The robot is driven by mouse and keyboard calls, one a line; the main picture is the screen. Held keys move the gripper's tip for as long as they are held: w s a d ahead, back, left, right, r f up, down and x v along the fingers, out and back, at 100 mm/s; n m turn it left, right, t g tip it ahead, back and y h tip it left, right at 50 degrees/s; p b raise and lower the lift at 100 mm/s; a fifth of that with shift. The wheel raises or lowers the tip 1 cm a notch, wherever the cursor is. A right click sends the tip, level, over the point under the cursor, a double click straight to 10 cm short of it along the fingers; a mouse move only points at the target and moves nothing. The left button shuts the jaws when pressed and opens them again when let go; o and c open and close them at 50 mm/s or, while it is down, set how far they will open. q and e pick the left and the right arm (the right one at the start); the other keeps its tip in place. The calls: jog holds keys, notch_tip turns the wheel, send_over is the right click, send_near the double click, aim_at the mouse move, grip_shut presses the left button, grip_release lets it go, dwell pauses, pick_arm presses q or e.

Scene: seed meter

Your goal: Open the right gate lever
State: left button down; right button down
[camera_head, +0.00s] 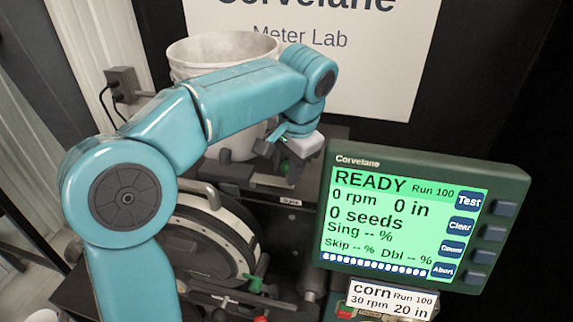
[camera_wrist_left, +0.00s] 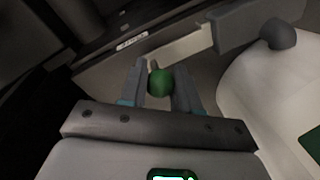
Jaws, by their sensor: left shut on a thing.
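My left gripper (camera_head: 283,160) reaches down behind the monitor, in front of the white bucket. In the left wrist view its two fingers (camera_wrist_left: 160,92) are shut on a round green knob (camera_wrist_left: 160,81), one finger on each side. A pale bar (camera_wrist_left: 188,47) lies just beyond the knob, and most of the lever is hidden. The right gripper is not in view.
The monitor (camera_head: 340,215) reads READY and stands at the right. A white bucket (camera_head: 190,60) stands behind my arm. A round meter housing (camera_head: 205,240) is below the arm. A dark knob (camera_wrist_left: 278,34) is near the gripper.

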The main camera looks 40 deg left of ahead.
pick_arm(q)
jog(key=c, duration=1.2)
grip_release()
jog(key=shift+s, duration=0.1)
jog(key=o, duration=0.4)
jog(key=shift+c, duration=0.2)
jog(key=shift+d, duration=0.15)
jog(key=shift+a+r, duration=0.2)
jog(key=shift+r, duration=0.05)
jog(key=d+r+p, duration=0.3)
jog(key=r+p, duration=0.1)
jog(key=r, duration=1.1)
jog(key=shift+d+r, duration=0.2)
jog(key=shift+r, duration=0.05)
jog(key=shift+d, duration=0.1)
jog(key=shift+s, duration=0.15)
